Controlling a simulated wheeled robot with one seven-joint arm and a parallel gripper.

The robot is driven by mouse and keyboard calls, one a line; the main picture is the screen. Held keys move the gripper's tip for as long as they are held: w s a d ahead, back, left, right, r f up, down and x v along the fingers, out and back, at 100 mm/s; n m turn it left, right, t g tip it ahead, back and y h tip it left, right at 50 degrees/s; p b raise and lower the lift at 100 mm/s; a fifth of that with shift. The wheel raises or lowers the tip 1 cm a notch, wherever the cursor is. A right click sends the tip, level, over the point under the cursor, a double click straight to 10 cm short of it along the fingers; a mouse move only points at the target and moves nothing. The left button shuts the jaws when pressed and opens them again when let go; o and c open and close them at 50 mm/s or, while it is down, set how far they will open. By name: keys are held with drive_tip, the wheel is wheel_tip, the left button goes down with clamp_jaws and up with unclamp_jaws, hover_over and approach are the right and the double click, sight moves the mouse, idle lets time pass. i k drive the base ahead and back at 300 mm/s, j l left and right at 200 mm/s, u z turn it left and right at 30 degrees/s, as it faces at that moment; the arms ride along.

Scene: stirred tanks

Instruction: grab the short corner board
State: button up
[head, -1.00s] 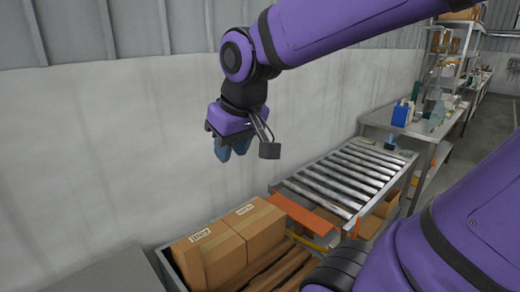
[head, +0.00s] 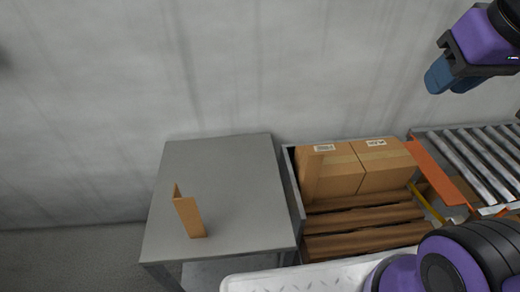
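A short brown corner board (head: 190,214) with an angled, L-shaped profile is on the grey table (head: 228,165), towards the table's front. Its upper left end looks raised, but I cannot tell exactly how it rests. My gripper (head: 452,82) is in the upper right of the head view, in the air, far from the board, with its blue fingers pointing down and left. I see nothing held in it; the gap between the fingers is unclear.
Right of the table, a bin (head: 294,195) holds two cardboard boxes (head: 385,165) and brown slats. An orange plate (head: 440,172) and roller conveyor (head: 485,155) lie further right. The table around the board is clear.

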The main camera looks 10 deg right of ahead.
sight(186, 208)
drive_tip(key=k+j, duration=0.1)
drive_tip(key=j, duration=0.55)
drive_tip(key=k+j, duration=0.1)
drive_tip(key=j, duration=0.55)
drive_tip(key=k+j, duration=0.1)
drive_tip(key=j, duration=0.55)
